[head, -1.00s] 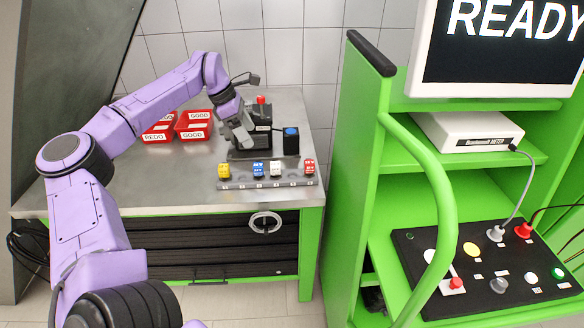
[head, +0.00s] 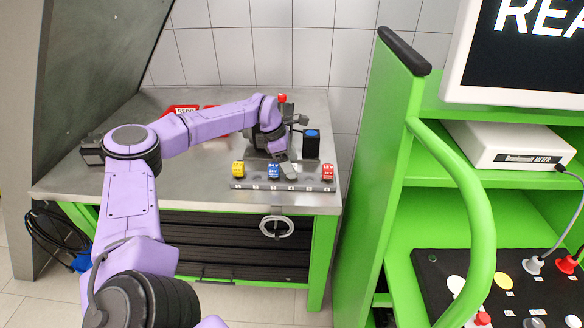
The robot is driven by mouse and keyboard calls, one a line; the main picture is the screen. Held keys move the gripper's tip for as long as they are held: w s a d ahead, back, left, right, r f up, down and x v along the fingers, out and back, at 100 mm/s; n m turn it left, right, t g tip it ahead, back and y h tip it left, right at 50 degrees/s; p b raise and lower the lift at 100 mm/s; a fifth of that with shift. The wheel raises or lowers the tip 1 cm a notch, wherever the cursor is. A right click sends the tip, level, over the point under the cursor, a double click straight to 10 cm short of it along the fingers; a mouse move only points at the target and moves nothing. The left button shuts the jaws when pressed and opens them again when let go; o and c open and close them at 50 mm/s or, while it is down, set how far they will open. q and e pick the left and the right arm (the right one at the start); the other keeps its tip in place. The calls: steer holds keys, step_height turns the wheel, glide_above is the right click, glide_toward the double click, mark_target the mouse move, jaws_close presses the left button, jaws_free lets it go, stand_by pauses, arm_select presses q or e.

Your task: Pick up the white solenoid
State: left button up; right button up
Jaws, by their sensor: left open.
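A grey rack (head: 262,184) near the table's front right edge holds a yellow solenoid (head: 238,169), a blue solenoid (head: 273,171) and a red solenoid (head: 327,172). The white solenoid is not visible now. My right gripper is not in view.
A black block with a blue top (head: 312,143) stands behind the rack. Red bins (head: 183,110) are partly hidden behind my left arm. A green cart (head: 372,170) stands right of the table. The left of the metal tabletop (head: 75,180) is clear.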

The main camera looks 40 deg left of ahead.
arm_select(q)
steer(key=shift+x, duration=0.8)
steer(key=shift+a, duration=0.1)
steer(key=c, duration=0.9)
steer(key=shift+r, duration=0.1)
steer(key=shift+r, duration=0.1)
steer(key=shift+r, duration=0.3)
steer(key=s+d+r+b, duration=0.2)
steer(key=s+d+r, duration=0.1)
steer(key=r, duration=0.1)
steer(key=s+d+r+b, duration=0.2)
steer(key=s+d+r, duration=0.1)
steer(key=d+r, duration=0.1)
steer(key=s+d+r+b, duration=0.2)
steer(key=s+d+r, duration=0.1)
steer(key=r, duration=0.1)
steer(key=shift+d+r, duration=0.1)
steer(key=shift+d, duration=0.25)
